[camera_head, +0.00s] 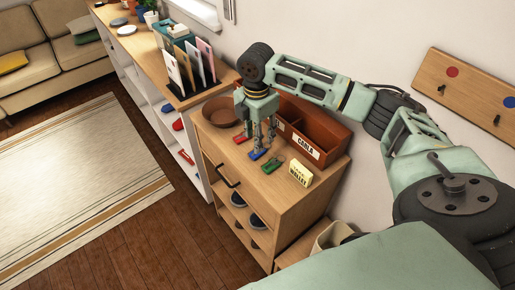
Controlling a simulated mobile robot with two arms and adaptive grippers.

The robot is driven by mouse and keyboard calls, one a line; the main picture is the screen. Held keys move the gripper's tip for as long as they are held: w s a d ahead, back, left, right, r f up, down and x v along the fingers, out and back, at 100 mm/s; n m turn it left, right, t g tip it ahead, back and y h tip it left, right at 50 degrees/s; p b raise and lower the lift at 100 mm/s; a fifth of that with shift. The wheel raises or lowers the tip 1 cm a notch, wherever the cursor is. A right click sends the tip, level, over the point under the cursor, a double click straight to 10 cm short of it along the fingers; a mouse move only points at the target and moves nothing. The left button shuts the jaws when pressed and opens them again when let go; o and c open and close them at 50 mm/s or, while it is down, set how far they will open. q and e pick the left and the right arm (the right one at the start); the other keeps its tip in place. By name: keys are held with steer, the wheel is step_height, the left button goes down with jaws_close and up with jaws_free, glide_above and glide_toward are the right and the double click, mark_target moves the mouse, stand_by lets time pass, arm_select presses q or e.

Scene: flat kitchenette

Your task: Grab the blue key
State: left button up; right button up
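The blue key (257,155) lies on the wooden cabinet top (233,160), right below my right gripper (259,143). The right gripper points straight down with its fingers spread apart, and its fingertips are very close to the blue key. I cannot tell whether they touch it. A green key (272,165) lies just to the right of the blue one. My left gripper is not in view.
A yellow wallet box (300,173) stands near the cabinet's right edge. A brown bowl (218,112) sits at the left, and a wooden compartment box labelled CARLA (306,145) stands behind the keys. A letter rack (193,68) is farther left.

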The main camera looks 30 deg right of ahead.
steer(key=f, duration=0.2)
steer(key=f+p, duration=0.1)
steer(key=f, duration=0.1)
steer(key=shift+s+a, duration=0.1)
steer(key=shift+s, duration=0.1)
steer(key=shift+f, duration=0.65)
steer(key=shift+w, duration=0.1)
steer(key=shift+c, duration=0.3)
steer(key=c, duration=0.8)
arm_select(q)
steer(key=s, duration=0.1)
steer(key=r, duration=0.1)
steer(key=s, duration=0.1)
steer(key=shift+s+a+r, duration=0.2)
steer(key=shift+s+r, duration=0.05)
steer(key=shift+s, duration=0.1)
